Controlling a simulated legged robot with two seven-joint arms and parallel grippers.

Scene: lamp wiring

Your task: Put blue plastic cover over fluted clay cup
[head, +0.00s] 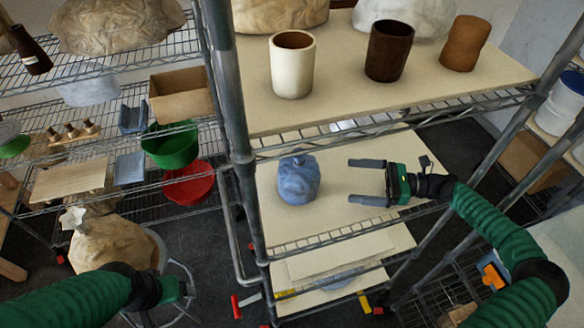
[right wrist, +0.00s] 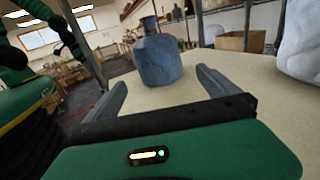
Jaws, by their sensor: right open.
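The blue plastic cover (head: 298,182) stands as a crumpled, bag-like shape on the middle shelf, near its left side. In the right wrist view the cover (right wrist: 158,60) has a narrow neck and stands ahead of the fingers. My right gripper (head: 352,181) is open and empty, its fingers pointing left at the cover with a gap between them; the fingers also show in the wrist view (right wrist: 162,80). A reddish-brown clay cup (head: 465,43), likely the fluted one, stands at the right of the upper shelf. My left gripper (head: 178,289) is low at the left, its jaws unclear.
A cream cup (head: 292,66) and a dark brown cup (head: 389,51) share the upper shelf. A metal post (head: 232,90) rises left of the cover. A pale wrapped shape (right wrist: 302,45) is at the wrist view's right.

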